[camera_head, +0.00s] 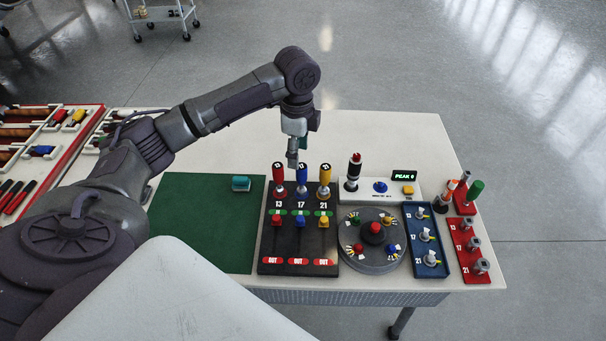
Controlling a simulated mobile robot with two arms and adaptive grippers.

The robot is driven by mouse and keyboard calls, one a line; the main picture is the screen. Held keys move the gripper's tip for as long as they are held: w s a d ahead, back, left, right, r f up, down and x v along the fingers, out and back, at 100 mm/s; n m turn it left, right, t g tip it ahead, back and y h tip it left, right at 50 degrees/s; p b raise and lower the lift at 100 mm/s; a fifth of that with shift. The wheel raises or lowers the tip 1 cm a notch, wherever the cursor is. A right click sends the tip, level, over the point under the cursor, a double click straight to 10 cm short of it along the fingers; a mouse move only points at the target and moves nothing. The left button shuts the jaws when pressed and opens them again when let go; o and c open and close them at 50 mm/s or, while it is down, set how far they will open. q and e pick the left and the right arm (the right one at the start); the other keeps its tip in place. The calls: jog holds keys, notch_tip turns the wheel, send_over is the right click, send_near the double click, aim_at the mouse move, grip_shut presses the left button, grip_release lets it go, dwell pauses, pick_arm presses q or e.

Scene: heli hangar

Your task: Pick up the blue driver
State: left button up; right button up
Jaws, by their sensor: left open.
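The blue driver (301,174) stands upright in the middle place, marked 17, of a black stand (286,248). A red driver (278,174) stands to its left at 13 and a yellow driver (325,175) to its right at 21. My left gripper (292,163) points down just behind the tops of the red and blue drivers. It is open with nothing seen in it. The gap between its fingers is too small to make out, and I cannot tell its exact distance from the blue driver. My right gripper is not in view.
A green mat (205,220) holds a small teal item (241,184). A grey round dial (384,257), a blue tray (419,266) and a red tray (464,274) stand right of the stand. A black-and-white tool (354,168) rises near the back. The white table (400,130) is clear behind.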

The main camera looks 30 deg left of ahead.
aim_at(301, 176)
pick_arm(q)
notch_tip(301, 176, down, 4)
jog(key=shift+w+f, duration=0.15)
jog(key=shift+f, duration=0.5)
jog(key=f, duration=0.1)
jog(key=f+p, duration=0.1)
jog(key=f, duration=0.2)
jog(key=shift+w+f, duration=0.3)
jog(key=shift+f, duration=0.1)
jog(key=shift+d, duration=0.1)
jog(key=shift+c, duration=1)
grip_shut()
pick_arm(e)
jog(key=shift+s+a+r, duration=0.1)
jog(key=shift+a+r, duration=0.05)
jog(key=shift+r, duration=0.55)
